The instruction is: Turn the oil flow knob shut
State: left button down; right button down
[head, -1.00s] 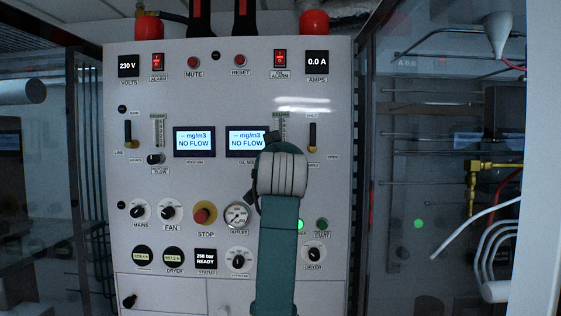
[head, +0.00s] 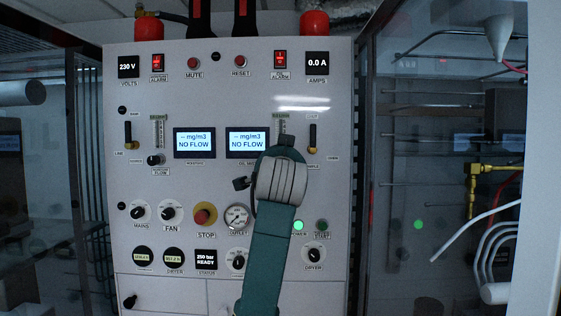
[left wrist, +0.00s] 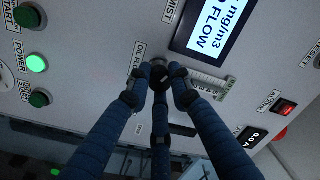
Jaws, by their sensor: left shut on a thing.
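The oil flow knob (left wrist: 158,71) is a small dark round knob on the pale panel, beside the partly covered "OIL FLOW" label. In the left wrist view the dark blue fingers of my left gripper (left wrist: 158,86) are closed around it, tips touching its sides. In the head view my left wrist and forearm hide the knob and most of the gripper. The oil flow gauge (left wrist: 208,83) is a clear scale next to the knob. The oil mist display (head: 247,142) reads "-- mg/m3 NO FLOW". My right gripper is not in view.
The moisture display (head: 194,142) also reads NO FLOW. The moisture flow knob (head: 155,159) sits to the left. A red stop button (head: 205,215), an outlet gauge (head: 237,217) and a lit green power button (head: 298,226) are near my forearm.

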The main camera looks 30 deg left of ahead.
pick_arm(q)
jog(key=shift+f+m+t+p, duration=0.1)
jog(key=shift+m+t+p, duration=0.2)
jog(key=shift+m+p, duration=4.7)
jog(key=m+b, duration=0.3)
jog(key=shift+m+h, duration=0.4)
jog(key=shift+f, duration=0.1)
jog(key=c, duration=1.5)
grip_release()
jog(key=shift+c, duration=0.2)
jog(key=v, duration=1.2)
